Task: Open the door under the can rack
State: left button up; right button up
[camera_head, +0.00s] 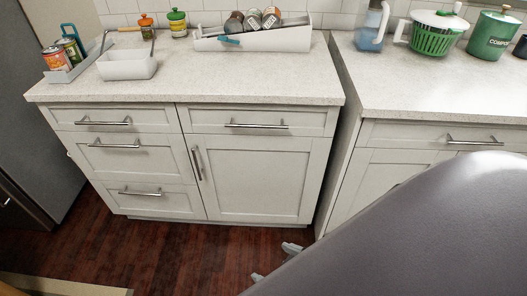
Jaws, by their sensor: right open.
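The can rack (265,43) is a white open box with several cans lying in it, at the back of the counter. Below it, under a drawer (235,121), is a white panel door (262,178). The door looks shut, with a vertical metal handle (196,164) near its left edge. My right gripper (274,263) is open and empty, low over the floor in front of the cabinet and below the door. It is apart from the handle. My own grey arm hides much of the lower right. My left gripper is out of view.
Several drawers (140,157) with bar handles are left of the door. A second counter (430,80) with a green colander (434,38) and a compost bin (494,38) stands on the right. A dark grey appliance (30,110) is at far left. The wooden floor (160,250) in front is clear.

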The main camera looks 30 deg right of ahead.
aim_at(269, 179)
jog(key=z, duration=0.95)
